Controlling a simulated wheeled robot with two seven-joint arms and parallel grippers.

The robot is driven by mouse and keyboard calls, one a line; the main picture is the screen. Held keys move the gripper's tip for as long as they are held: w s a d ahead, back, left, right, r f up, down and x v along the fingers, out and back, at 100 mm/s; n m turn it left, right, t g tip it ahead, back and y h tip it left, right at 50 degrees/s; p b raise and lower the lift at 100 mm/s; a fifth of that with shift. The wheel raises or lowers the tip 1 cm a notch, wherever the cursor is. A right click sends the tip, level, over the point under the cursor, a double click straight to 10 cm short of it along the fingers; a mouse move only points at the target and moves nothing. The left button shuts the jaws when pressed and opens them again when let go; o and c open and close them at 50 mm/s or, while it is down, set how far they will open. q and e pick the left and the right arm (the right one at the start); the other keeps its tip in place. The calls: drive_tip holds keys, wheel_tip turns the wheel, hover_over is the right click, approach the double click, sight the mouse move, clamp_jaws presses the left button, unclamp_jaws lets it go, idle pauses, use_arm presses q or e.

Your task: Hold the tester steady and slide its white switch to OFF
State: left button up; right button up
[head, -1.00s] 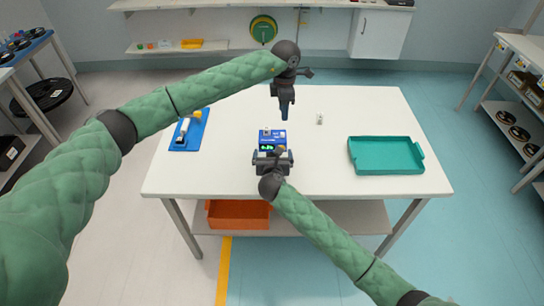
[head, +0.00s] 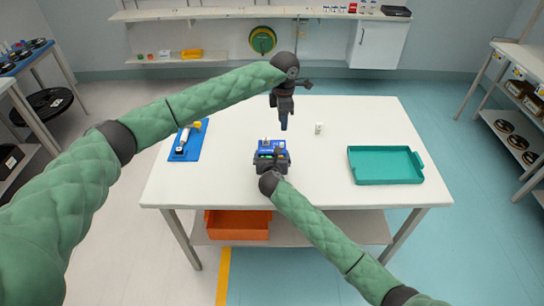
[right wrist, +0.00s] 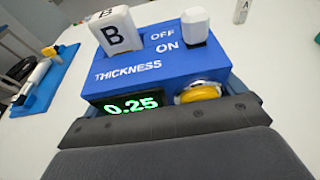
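The tester (head: 263,151) is a blue box upright near the table's front. In the right wrist view the tester (right wrist: 135,75) shows a lit green 0.25 display, a yellow round button and a white block marked B. Its white switch (right wrist: 195,27) stands at the right of the OFF and ON labels, its base looking level with ON. My right gripper (head: 272,160) reaches from the front, its fingers closely flanking the tester; their contact is partly hidden. My left gripper (head: 284,127) points down behind the tester, apart from it, fingertips together and empty.
A teal tray (head: 385,178) lies at the table's right. A blue mat (head: 186,151) with a white and yellow item lies at the left. A small white object (head: 318,128) stands right of my left gripper. The white table (head: 215,180) is otherwise largely clear.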

use_arm(q)
drive_tip(key=shift+c, duration=0.7)
use_arm(e)
drive_tip(key=c, duration=0.5)
use_arm(q)
drive_tip(key=shift+w+r, duration=0.1)
drive_tip(key=shift+r, duration=0.1)
drive_tip(key=c, duration=0.4)
use_arm(e)
drive_tip(key=shift+c, duration=0.2)
use_arm(q)
drive_tip(key=shift+w+d+r, duration=0.1)
drive_tip(key=shift+w+r, duration=0.25)
drive_tip(key=shift+r, duration=0.35)
drive_tip(key=shift+w+r, duration=0.35)
drive_tip(key=shift+r, duration=0.3)
clamp_jaws()
drive_tip(key=shift+s+f+n+g, duration=0.55)
drive_tip(key=shift+s+n+g, duration=0.1)
drive_tip(key=shift+n, duration=2.1)
drive_tip(key=shift+s+f+n+g, duration=0.5)
drive_tip(key=shift+s+n+g, duration=0.1)
drive_tip(key=shift+n, duration=2.1)
drive_tip(key=shift+s+f+n+g, duration=0.55)
drive_tip(key=shift+s+n+g, duration=0.1)
drive_tip(key=shift+n, duration=2.1)
